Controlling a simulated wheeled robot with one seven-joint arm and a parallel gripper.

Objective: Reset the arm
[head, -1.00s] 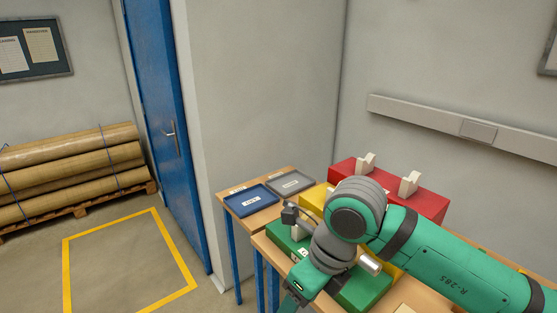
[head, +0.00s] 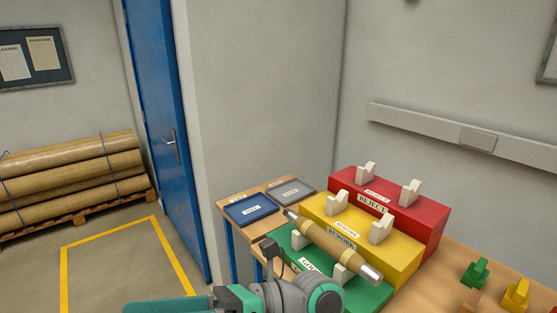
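My arm, in teal and grey, crosses the bottom of the head view, in front of the green stand (head: 372,297). A small dark part on a stalk sticks up from it. My gripper's fingers do not show. A tan wound bushing (head: 325,240) with metal ends lies across the white cradles of the green stand, tilted in the picture, its near end toward the lower right. The green stand's label is partly covered.
A yellow rework stand (head: 397,268) and a red reject stand (head: 432,215) step up behind, their white cradles empty. A blue tray (head: 251,210) and grey tray (head: 290,192) sit on a side table. Green (head: 475,272) and yellow (head: 516,296) pieces stand at right.

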